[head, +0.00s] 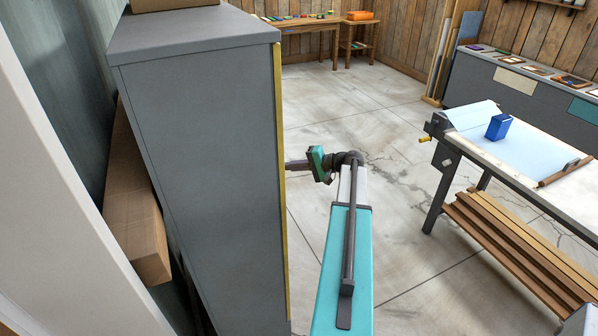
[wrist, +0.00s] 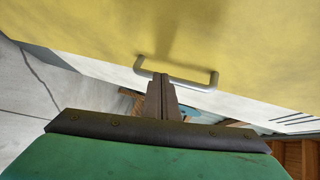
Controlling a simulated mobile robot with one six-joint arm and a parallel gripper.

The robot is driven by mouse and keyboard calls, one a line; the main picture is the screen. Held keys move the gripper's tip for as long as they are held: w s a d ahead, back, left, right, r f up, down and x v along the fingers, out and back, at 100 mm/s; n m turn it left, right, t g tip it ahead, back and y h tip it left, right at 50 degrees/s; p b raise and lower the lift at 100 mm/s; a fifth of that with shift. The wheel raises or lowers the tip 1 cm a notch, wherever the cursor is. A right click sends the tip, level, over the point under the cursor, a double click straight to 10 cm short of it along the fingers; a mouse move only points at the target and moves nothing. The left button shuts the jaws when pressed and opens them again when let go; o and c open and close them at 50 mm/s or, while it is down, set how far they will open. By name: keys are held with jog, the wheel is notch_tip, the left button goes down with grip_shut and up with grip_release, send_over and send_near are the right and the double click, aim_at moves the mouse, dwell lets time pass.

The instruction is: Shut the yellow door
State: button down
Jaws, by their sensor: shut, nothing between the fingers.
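The yellow door (head: 281,180) shows edge-on in the head view, as a thin strip along the right front edge of a grey cabinet (head: 200,150). It looks close to the cabinet front, but I cannot tell whether it is fully shut. In the wrist view the yellow door (wrist: 240,35) fills the top, with a grey bar handle (wrist: 195,82) on it. My gripper (head: 289,165) points left at the door, about mid-height. In the wrist view my gripper's fingers (wrist: 158,78) are together and empty, their tips at the handle's left part. I cannot tell whether they touch it.
A workbench (head: 520,168) with a blue box (head: 498,127) stands at the right, with planks on its lower shelf. A brown carton (head: 135,220) sits left of the cabinet. The concrete floor (head: 350,110) between cabinet and workbench is clear.

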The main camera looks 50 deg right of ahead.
jog(key=shift+w+a+n+g+y+b, duration=0.4)
jog(key=shift+w+a+n+y, duration=0.2)
jog(key=shift+w+a, duration=0.4)
jog(key=shift+w+a+n+g+y+b, duration=0.3)
jog(key=shift+w+a+n+y+b, duration=0.35)
jog(key=shift+a, duration=0.5)
jog(key=shift+w+a, duration=0.1)
jog(key=f+b+v, duration=0.1)
jog(key=b+v, duration=0.2)
jog(key=v, duration=1.1)
jog(key=shift+s+d+b, duration=0.25)
jog(key=shift+s+b, duration=0.05)
jog(key=shift+s, duration=0.05)
jog(key=shift+m, duration=0.25)
